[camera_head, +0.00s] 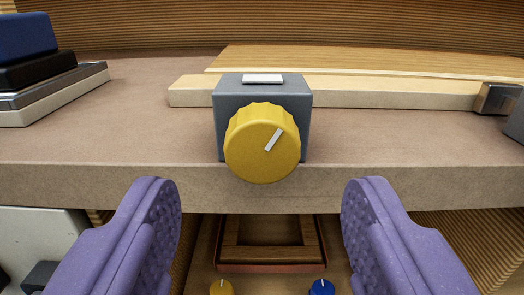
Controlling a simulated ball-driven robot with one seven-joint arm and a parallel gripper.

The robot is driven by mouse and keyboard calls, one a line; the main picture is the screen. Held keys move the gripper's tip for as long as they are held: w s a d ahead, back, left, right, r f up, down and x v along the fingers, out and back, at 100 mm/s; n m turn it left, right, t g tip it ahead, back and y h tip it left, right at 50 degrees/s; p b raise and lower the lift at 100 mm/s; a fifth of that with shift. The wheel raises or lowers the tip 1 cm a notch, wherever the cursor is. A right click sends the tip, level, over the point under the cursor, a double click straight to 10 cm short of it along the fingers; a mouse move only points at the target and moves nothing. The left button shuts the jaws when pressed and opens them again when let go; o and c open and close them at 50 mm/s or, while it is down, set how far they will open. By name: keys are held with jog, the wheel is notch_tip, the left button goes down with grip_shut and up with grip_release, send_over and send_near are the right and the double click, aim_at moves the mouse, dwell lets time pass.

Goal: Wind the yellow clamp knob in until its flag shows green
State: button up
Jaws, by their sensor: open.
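The yellow clamp knob (262,150) is on the front of a grey clamp block (292,95) at the bench's front edge. It has a fluted rim. Its white pointer line leans to the upper right. The flag (263,79) on top of the block looks white. My gripper (261,210) is open, with its two purple fingers apart, one to the left and one to the right, lower in the picture than the knob. Nothing is between the fingers, and neither appears to touch the knob.
The bench top (140,130) carries a pale wooden strip (370,92) behind the block, a dark stacked object (35,65) at left and a grey metal piece (495,98) at right. Below are a wooden frame (268,268), a small yellow knob (221,287) and a blue knob (321,287).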

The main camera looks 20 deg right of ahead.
aim_at(262, 159)
jog(key=shift+b+x, duration=0.35)
jog(key=shift+x, duration=1.65)
jog(key=c, duration=1)
jog(key=shift+c, duration=0.2)
